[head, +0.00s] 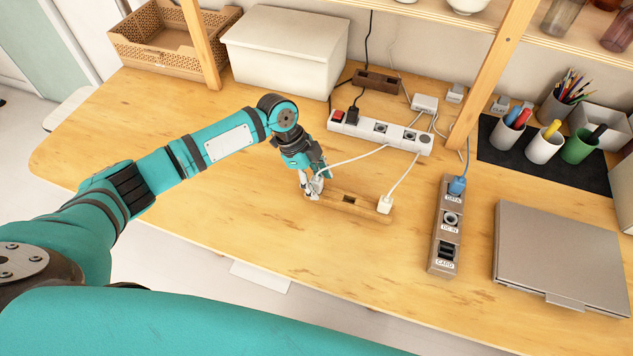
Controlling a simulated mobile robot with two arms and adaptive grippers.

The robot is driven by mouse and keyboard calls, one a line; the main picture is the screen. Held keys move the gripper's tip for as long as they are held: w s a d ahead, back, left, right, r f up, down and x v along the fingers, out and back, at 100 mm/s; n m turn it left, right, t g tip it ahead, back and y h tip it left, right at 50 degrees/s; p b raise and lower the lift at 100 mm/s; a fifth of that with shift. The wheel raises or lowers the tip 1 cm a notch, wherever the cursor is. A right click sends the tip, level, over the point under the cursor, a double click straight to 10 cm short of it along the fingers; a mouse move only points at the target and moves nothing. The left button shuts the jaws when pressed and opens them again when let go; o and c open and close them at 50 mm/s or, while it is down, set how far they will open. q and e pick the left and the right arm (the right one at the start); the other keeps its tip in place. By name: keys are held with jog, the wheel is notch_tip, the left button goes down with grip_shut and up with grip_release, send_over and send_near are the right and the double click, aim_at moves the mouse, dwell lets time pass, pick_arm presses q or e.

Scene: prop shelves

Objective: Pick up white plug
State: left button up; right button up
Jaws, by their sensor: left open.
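A wooden socket block (351,207) lies on the desk. A white plug (385,204) stands at its right end, with a white cable rising to the upper right. My left gripper (312,192) is open and points down at the block's left end. A second white cable (352,160) runs to this gripper. A white piece, perhaps another plug, shows among the fingers, partly hidden; I cannot tell whether the fingers touch it. My right gripper is not in view.
A white power strip (372,129) with a black plug lies behind the block. A socket strip with a blue plug (457,187) and a closed laptop (560,258) are to the right. A white bin (285,62) stands at the back. The desk's front left is clear.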

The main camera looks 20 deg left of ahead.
pick_arm(q)
grip_shut()
jog(key=shift+r, duration=0.1)
dwell(0.3)
